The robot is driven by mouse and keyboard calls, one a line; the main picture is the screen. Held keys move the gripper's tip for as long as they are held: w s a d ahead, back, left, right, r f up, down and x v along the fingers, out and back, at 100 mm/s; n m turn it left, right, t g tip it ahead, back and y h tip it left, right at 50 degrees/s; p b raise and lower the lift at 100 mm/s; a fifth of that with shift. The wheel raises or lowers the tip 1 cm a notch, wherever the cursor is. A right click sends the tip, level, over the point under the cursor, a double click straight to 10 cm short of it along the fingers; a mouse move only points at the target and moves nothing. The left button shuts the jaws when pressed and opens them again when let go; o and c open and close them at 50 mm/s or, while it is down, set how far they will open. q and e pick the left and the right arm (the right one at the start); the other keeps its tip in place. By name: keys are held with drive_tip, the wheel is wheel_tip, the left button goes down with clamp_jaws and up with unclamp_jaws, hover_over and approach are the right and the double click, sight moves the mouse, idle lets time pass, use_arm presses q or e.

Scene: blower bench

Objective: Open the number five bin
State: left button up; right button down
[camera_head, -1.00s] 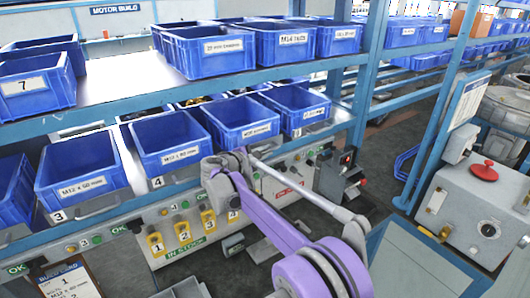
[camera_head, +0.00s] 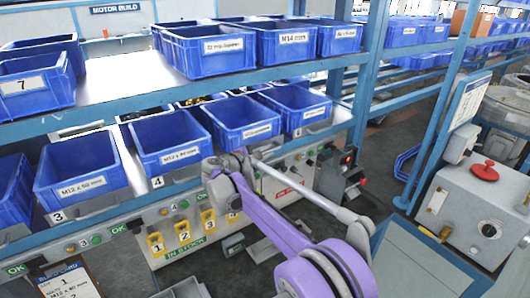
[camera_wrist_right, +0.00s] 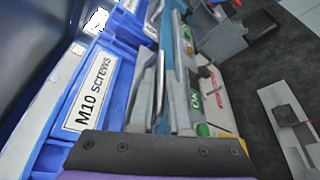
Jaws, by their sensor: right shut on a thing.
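The number five bin (camera_head: 243,133) is a blue open-topped bin on the lower shelf, right of the bin marked 4. Its number is hidden behind my right arm. In the right wrist view a blue bin labelled "M10 screws" (camera_wrist_right: 93,90) fills the left side, with a grey bar handle (camera_wrist_right: 160,85) along its front. My right gripper (camera_head: 232,163) is at the front lower edge of the number five bin. Its dark finger mount shows at the bottom of the wrist view. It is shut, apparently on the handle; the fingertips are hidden. My left gripper is not in view.
Bins marked 3 (camera_head: 80,178) and 4 (camera_head: 170,146) stand to the left, another blue bin (camera_head: 296,106) to the right. An upper shelf (camera_head: 120,85) with more bins hangs above. A panel with yellow numbered switches (camera_head: 184,232) lies below. A grey machine with a red button (camera_head: 485,171) stands right.

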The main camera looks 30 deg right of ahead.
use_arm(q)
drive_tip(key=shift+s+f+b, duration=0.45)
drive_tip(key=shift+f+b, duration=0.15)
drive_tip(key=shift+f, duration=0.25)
use_arm(e)
drive_tip(key=s+d, duration=0.1)
drive_tip(key=s, duration=1.5)
drive_tip(key=shift+s+d, duration=0.1)
drive_tip(key=c, duration=0.9)
unclamp_jaws()
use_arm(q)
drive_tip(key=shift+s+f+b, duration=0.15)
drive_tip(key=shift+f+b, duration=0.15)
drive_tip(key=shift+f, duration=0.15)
use_arm(e)
drive_tip(key=v, duration=1)
drive_tip(key=shift+s+a+r, duration=0.1)
drive_tip(key=shift+a, duration=0.3)
